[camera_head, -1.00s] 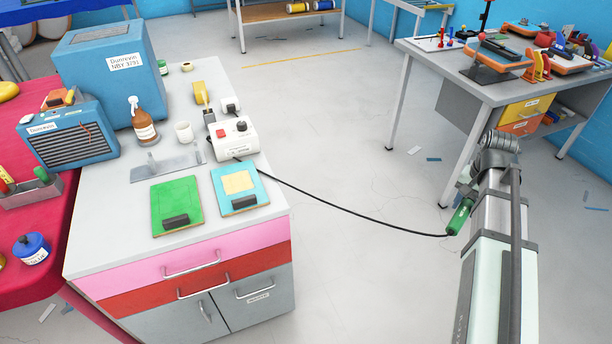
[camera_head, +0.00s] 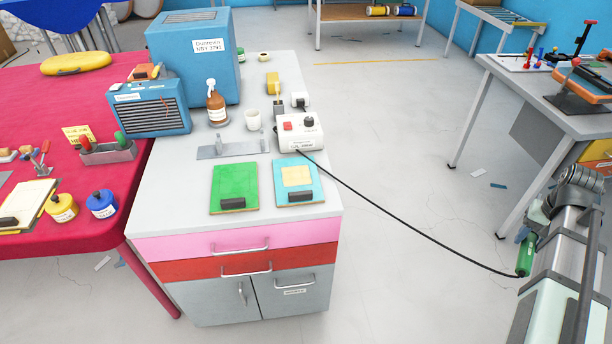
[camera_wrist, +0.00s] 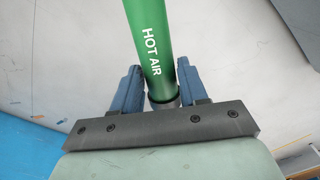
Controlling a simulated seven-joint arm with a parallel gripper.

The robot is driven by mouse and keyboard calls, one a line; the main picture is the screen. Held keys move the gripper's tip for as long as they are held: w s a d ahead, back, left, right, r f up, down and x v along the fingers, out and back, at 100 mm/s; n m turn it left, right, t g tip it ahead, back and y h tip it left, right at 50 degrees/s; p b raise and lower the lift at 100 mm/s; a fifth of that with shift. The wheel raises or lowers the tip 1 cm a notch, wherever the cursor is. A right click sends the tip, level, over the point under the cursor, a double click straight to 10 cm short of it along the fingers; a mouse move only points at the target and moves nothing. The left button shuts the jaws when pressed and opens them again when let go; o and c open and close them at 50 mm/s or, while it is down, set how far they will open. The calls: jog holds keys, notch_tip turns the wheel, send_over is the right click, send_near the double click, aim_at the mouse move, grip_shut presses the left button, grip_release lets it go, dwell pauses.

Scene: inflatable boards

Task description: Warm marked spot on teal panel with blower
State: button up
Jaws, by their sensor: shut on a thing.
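The teal panel (camera_head: 301,195) lies flat on the grey cabinet top, with a pale yellow square (camera_head: 297,175) on it and a dark block (camera_head: 300,196) at its near edge. The blower is a green tube lettered HOT AIR (camera_wrist: 152,42). My gripper (camera_wrist: 160,88) is shut on it, with a blue finger on each side. In the head view the green blower (camera_head: 526,254) hangs at my arm's end at the right, over the floor and well away from the panel. A black cable runs from it to a white control box (camera_head: 301,134) with a red switch and dark knob.
A green panel (camera_head: 234,180) lies just left of the teal one. A metal stand (camera_head: 228,151), spray bottle (camera_head: 216,108), cup (camera_head: 252,119) and blue boxes stand behind. A red-covered table (camera_head: 95,215) adjoins at left. Open floor lies between cabinet and right workbench (camera_head: 545,100).

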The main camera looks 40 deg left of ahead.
notch_tip(320, 180, up, 12)
dwell(0.9)
